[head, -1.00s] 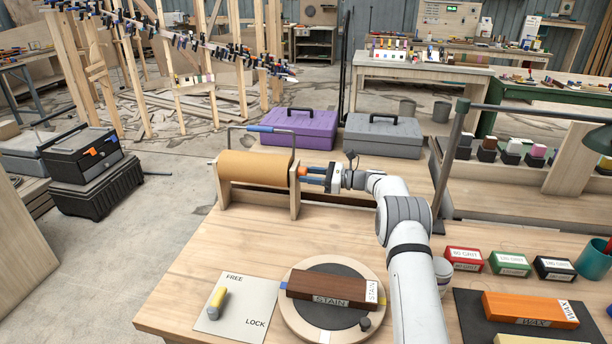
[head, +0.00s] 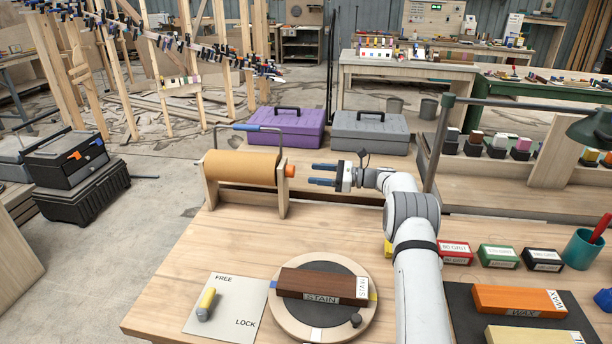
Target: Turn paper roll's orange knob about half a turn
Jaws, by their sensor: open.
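The paper roll (head: 240,169) is a brown roll lying level between two wooden end stands on the bench. Its orange knob (head: 290,171) sticks out at the right end, past the right stand. My gripper (head: 310,174) reaches in from the right, with its two blue-tipped fingers pointing left toward the knob. The fingers are apart with nothing between them. Their tips are a short gap to the right of the knob, not around it. Any turn mark on the knob is too small to make out.
A metal bar with a blue grip (head: 259,128) rises over the roll. A purple toolbox (head: 285,132) and a grey toolbox (head: 371,134) stand behind. In front are a round turntable (head: 289,318) bearing a stain block and a FREE/LOCK plate (head: 233,290). The bench between is clear.

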